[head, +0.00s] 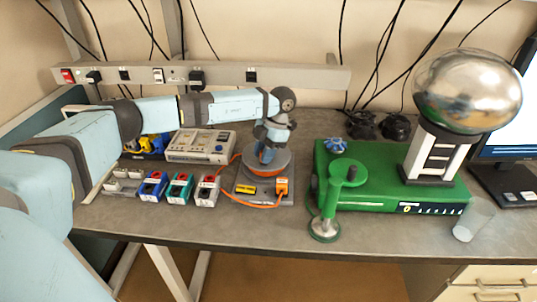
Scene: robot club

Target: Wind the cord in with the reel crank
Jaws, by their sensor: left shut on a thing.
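The cord reel (281,165) has a round grey and orange drum on a grey base plate (257,198), standing on the bench left of the middle. An orange cord (263,207) curves along the front of the base, and a strand also runs off to the left of the drum. My left gripper (267,148) points down over the reel and is shut on the reel crank. The crank is mostly hidden by the gripper, so its angle is unclear. My right gripper is not in view.
Several small coloured socket boxes (180,189) and a grey control panel (200,145) stand left of the reel. To the right is a green machine (390,190) with a silver sphere (468,90). A clear cup (473,223) stands near the front right edge.

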